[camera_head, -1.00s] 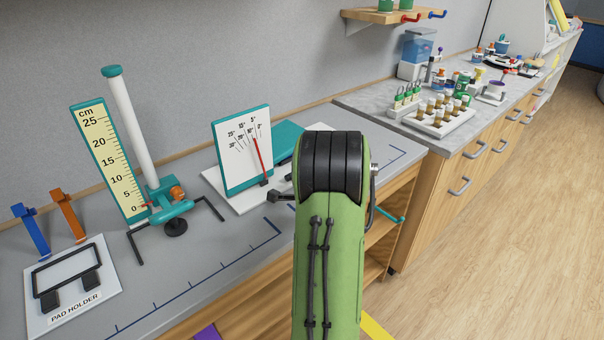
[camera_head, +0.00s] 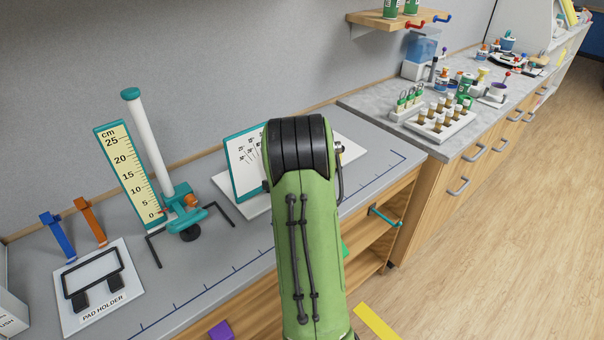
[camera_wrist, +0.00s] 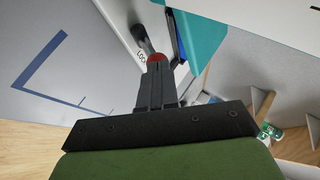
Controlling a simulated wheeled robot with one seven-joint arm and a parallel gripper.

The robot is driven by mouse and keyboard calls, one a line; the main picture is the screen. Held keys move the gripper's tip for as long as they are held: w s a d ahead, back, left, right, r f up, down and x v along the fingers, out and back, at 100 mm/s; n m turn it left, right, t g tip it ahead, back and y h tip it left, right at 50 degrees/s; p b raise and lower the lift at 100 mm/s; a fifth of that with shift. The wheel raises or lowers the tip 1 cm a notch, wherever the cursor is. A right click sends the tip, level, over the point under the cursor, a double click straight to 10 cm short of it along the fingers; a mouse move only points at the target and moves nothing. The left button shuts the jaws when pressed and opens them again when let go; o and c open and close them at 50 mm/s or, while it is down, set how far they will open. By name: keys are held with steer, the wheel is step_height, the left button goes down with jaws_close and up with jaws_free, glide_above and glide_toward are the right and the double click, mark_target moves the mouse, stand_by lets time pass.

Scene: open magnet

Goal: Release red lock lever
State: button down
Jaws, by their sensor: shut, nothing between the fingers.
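In the wrist view, a red rounded tip (camera_wrist: 156,58) sits right at the end of my gripper (camera_wrist: 157,68), with a dark rod running up and left from it. It looks like the lock lever, beside partly hidden lettering that seems to begin "LOC" on a white surface. My gripper's black fingers are together and overlap the lower edge of the red tip. I cannot tell whether they touch it. In the head view, my green arm hides my gripper and the lever. The angle dial board (camera_head: 243,168) stands just left of my arm, its right part covered.
A teal panel (camera_wrist: 200,40) is close to the right of my fingers in the wrist view. A vial rack (camera_head: 440,126) is on the right-hand counter.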

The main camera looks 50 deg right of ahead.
steer(key=shift+w+r, duration=0.15)
steer(key=shift+w, duration=0.2)
steer(key=shift+w+d+r, duration=0.15)
steer(key=shift+w, duration=0.2)
steer(key=shift+w+d+r, duration=0.1)
steer(key=shift+w, duration=0.25)
steer(key=shift+r, duration=0.85)
